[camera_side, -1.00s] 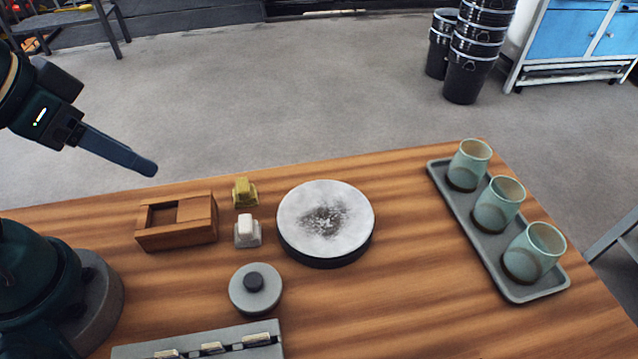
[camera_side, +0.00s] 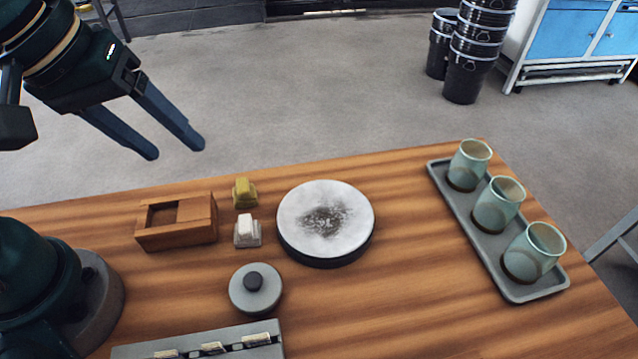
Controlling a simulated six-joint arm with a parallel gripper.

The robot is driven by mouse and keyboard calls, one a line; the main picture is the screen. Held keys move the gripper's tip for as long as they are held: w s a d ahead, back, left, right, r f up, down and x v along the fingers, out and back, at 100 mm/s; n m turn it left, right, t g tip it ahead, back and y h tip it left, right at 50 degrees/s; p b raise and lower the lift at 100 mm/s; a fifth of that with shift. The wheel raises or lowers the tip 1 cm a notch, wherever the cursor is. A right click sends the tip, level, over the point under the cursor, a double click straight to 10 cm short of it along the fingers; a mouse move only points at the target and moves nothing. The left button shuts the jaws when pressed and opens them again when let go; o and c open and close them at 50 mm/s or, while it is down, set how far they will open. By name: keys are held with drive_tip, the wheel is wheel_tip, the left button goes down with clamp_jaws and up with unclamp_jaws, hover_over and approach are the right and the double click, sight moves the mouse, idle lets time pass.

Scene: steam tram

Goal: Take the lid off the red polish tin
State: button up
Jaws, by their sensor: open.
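No red tin shows in the side view. A small round grey piece with a dark knob (camera_side: 255,288), like a lid, lies on the table in front of a large disc. I cannot tell whether a tin is under it. My gripper (camera_side: 173,148) is at the upper left, high above the table's back left part. Its two dark blue fingers are spread apart with nothing between them, and they touch nothing.
A wooden box (camera_side: 177,235), a yellow block (camera_side: 244,193) and a white block (camera_side: 247,232) stand left of the white-topped disc (camera_side: 300,205). A grey rack (camera_side: 140,352) is at the front. A tray (camera_side: 515,293) with three green cups stands right. The table between disc and tray is clear.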

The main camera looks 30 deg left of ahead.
drive_tip(key=w+d+f+n+g, duration=0.1)
drive_tip(key=d+f+g, duration=0.2)
drive_tip(key=d, duration=0.4)
drive_tip(key=m+g, duration=0.2)
hover_over(253, 279)
drive_tip(key=shift+y, duration=0.4)
wheel_tip(253, 279, down, 6)
drive_tip(key=shift+r, duration=0.1)
drive_tip(key=shift+f, duration=2.5)
clamp_jaws()
